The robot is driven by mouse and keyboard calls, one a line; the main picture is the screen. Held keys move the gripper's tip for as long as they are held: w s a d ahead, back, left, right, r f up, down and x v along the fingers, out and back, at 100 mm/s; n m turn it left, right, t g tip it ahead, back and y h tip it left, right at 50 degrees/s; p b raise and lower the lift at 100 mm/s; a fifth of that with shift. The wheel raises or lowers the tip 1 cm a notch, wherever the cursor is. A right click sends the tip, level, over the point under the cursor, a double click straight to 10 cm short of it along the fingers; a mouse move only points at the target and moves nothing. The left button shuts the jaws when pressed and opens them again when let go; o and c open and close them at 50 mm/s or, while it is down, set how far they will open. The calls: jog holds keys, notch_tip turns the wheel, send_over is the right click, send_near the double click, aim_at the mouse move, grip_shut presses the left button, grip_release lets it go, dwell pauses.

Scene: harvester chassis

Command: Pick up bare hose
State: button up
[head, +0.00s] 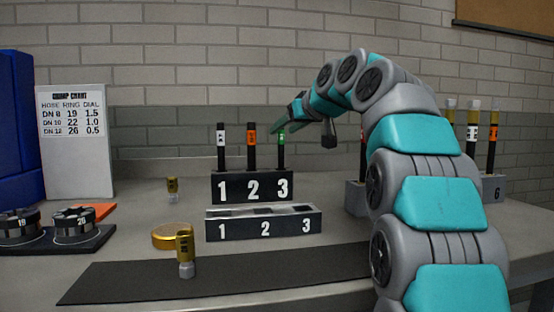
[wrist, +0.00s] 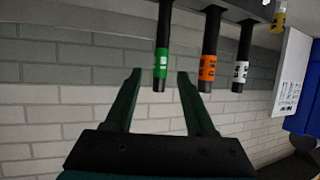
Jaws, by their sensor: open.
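Three bare black hoses stand upright in the back rack (head: 232,190) marked 1, 2, 3. The white-banded hose (head: 221,150) is at 1, the orange-banded hose (head: 251,150) at 2 and the green-banded hose (head: 281,155) at 3. My gripper (head: 284,127) is at the upper part of the green-banded hose. In the wrist view, which looks upside down, my gripper (wrist: 160,75) is open, with the end of the green-banded hose (wrist: 162,60) between its fingers in the picture. Contact cannot be told. The orange-banded hose (wrist: 209,60) and white-banded hose (wrist: 241,65) are beside it.
A lower tray (head: 264,228) marked 1, 2, 3 stands in front. A brass fitting (head: 185,250) stands on the dark mat (head: 130,281), near a gold dish (head: 165,238). More hoses (head: 492,145) stand at right, partly behind my arm. A chart (head: 75,150) and ring dies (head: 73,221) are left.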

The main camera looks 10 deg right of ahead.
aim_at(279, 137)
jog(key=x, duration=0.3)
jog(key=f+x, duration=0.1)
jog(key=x, duration=0.2)
jog(key=shift+f+p, duration=0.1)
jog(key=shift+p, duration=0.25)
jog(key=shift+c, duration=0.2)
grip_shut()
